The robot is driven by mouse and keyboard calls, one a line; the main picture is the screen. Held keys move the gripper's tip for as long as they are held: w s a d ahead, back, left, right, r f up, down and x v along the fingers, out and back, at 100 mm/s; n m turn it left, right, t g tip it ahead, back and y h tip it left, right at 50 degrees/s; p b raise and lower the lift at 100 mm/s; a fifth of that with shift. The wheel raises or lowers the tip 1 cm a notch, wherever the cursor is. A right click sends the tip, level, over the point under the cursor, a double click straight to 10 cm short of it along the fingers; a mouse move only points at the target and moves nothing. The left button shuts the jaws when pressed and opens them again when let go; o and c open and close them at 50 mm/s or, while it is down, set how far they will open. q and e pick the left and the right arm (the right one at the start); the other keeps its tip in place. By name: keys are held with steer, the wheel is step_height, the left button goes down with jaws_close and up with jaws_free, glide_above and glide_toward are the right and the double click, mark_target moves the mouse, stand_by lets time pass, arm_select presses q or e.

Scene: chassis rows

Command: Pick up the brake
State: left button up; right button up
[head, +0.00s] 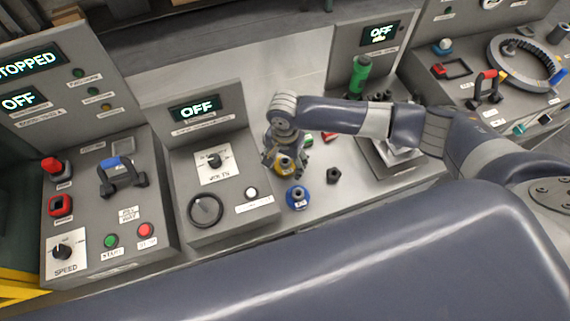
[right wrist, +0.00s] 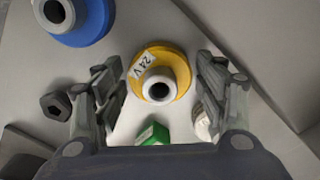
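A yellow round part with a pale central hub and a 24V label, which I take to be the brake (right wrist: 172,64), stands on the light bench top. It shows partly under my right gripper in the head view (head: 287,168). My right gripper (head: 284,172) points down over it. In the right wrist view the gripper's two fingers (right wrist: 160,80) are spread, one on each side of the yellow part, with gaps visible; nothing is held. My left gripper is not in view.
A blue round part (head: 297,198) stands close by, with a black nut-like part (head: 333,175) to its right. A green block (right wrist: 152,133) and a white piece lie near the yellow part. A grey control box (head: 218,185) with an OFF display stands left.

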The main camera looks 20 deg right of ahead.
steer(key=c, duration=0.9)
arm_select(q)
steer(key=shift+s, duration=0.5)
arm_select(e)
steer(key=shift+c, duration=0.3)
